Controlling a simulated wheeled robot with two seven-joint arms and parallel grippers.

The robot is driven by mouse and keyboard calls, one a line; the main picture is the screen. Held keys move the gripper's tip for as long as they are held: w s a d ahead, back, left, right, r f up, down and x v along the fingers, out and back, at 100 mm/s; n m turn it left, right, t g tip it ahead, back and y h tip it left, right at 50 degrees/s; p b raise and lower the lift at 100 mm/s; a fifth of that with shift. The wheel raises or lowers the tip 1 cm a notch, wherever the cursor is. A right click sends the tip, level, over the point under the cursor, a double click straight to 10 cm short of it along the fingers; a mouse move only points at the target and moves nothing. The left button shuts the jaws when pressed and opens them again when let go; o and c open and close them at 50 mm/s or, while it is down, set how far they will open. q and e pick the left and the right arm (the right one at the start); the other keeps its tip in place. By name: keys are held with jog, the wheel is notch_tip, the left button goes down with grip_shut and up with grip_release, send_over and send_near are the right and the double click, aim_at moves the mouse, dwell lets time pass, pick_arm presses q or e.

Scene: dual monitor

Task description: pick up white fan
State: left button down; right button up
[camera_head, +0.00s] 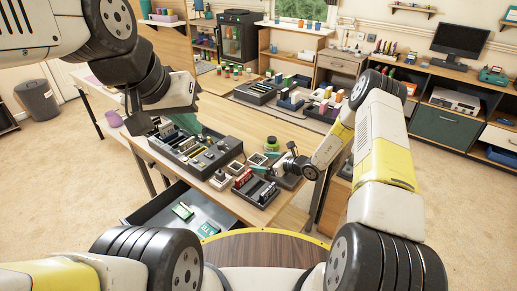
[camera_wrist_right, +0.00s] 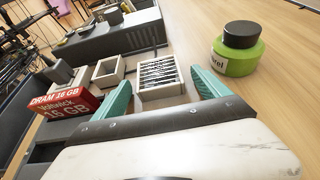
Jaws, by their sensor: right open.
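In the right wrist view a small white square part with dark slatted top (camera_wrist_right: 160,72) stands between the teal fingers of my open right gripper (camera_wrist_right: 163,90). It may be the white fan; I cannot tell for sure. A second white square frame (camera_wrist_right: 108,71) stands to its left. In the head view, small white-framed squares (camera_head: 257,159) lie on the wooden table near my right gripper (camera_head: 268,166).
A green jar with black lid (camera_wrist_right: 238,50) stands right of the fingers. A red DRAM box (camera_wrist_right: 66,103) is at left. The dark component tray (camera_head: 200,160) fills the table's left side. An open drawer (camera_head: 165,215) sticks out in front. Bare wood lies right of the jar.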

jog(key=shift+r, duration=0.1)
jog(key=c, duration=1.5)
